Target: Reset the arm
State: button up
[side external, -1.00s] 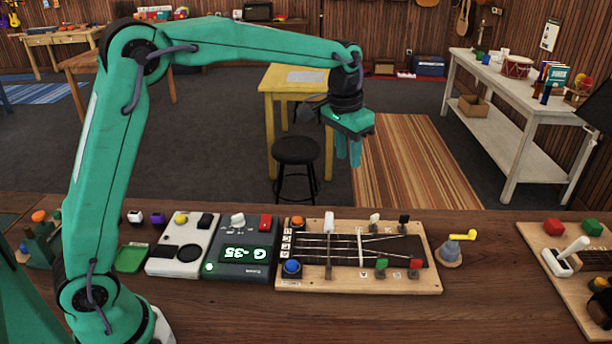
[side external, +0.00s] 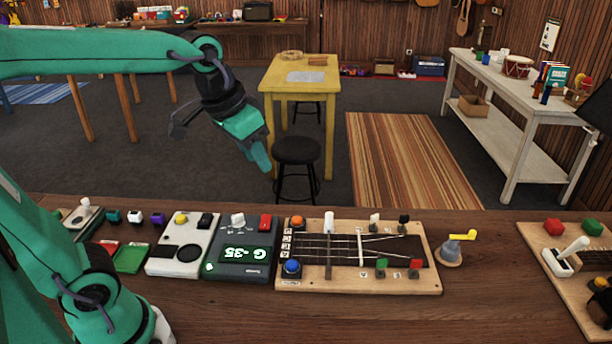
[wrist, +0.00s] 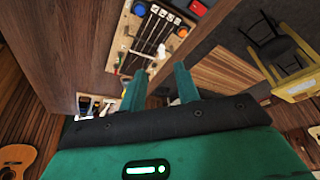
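My gripper (side external: 258,158) hangs in the air in the side external view, above and behind the bench and tilted down to the right. In the wrist view its two green fingers (wrist: 160,84) stand apart with nothing held between them. The arm is drawn back toward the left, its upper link nearly level. The string board (side external: 355,250) lies on the bench below and to the right of the gripper. It also shows in the wrist view (wrist: 155,32), beyond the fingertips.
The bench (side external: 400,318) carries a tuner reading G -35 (side external: 240,258), a pale control box (side external: 180,255), a grey peg with a yellow handle (side external: 455,250) and a second board at right (side external: 570,290). Behind stand a black stool (side external: 297,152) and a yellow table (side external: 300,78).

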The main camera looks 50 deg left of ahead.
jog(key=s+a+f+t, duration=0.1)
jog(key=s+f, duration=0.3)
jog(key=s, duration=0.5)
jog(key=shift+n, duration=0.3)
jog(key=shift+s, duration=0.1)
grip_shut()
jog(key=w+a+f+n+g, duration=0.2)
jog(key=w+g, duration=0.1)
jog(key=w, duration=1)
jog(key=w+a+f+n+g, duration=0.1)
jog(key=w+a+f+g, duration=0.1)
jog(key=w+f, duration=0.8)
jog(key=shift+w+a, duration=0.45)
jog(key=shift+a, duration=0.25)
